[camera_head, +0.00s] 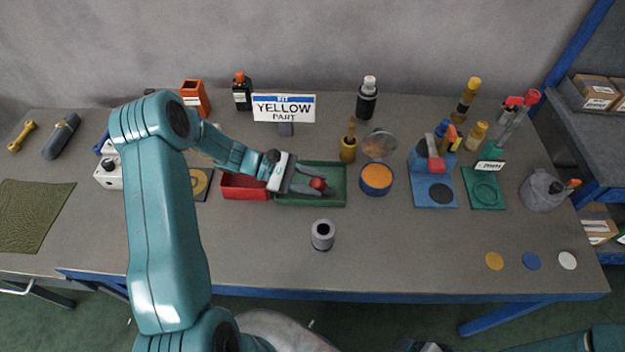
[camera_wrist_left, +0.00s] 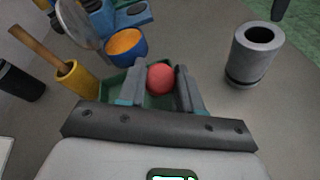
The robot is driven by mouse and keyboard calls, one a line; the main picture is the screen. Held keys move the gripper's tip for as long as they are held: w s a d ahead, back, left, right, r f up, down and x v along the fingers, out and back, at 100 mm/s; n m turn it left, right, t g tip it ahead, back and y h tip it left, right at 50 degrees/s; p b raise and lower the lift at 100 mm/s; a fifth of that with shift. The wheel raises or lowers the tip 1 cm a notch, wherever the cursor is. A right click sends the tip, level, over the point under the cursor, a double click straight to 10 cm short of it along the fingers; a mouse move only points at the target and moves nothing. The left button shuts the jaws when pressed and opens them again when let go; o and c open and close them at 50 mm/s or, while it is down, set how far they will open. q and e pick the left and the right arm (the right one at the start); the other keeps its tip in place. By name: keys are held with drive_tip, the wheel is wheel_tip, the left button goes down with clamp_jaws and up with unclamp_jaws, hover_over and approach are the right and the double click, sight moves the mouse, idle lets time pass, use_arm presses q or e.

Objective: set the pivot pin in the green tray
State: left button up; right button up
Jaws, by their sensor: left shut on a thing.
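My left gripper (camera_head: 316,187) is over the green tray (camera_head: 340,166), fingers pointing right. It is shut on a red round-ended piece, which I take to be the pivot pin (camera_head: 318,183). In the left wrist view the pin (camera_wrist_left: 160,79) sits between the two fingertips (camera_wrist_left: 160,88), with the green tray (camera_wrist_left: 112,92) beneath. Whether the pin touches the tray floor is unclear, and its lower part is hidden. What looks like part of my right gripper (camera_head: 425,346) shows at the bottom edge; its fingers cannot be made out.
A red tray (camera_head: 243,187) adjoins the green tray on the left. A grey hollow cylinder (camera_head: 322,235) stands in front. An orange-filled blue bowl (camera_head: 376,179) and a yellow holder (camera_head: 348,150) stand close on the right. A "YELLOW PART" sign (camera_head: 284,107) stands behind. The front middle is mostly clear.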

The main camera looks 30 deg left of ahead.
use_arm(q)
drive_tip(key=shift+d, duration=0.1)
drive_tip(key=shift+s+f, duration=0.1)
drive_tip(key=o, duration=0.9)
drive_tip(key=shift+o, duration=0.8)
drive_tip(key=shift+r, duration=0.3)
drive_tip(key=b+v, duration=0.3)
drive_tip(key=v, duration=0.9)
drive_tip(key=shift+b, duration=0.3)
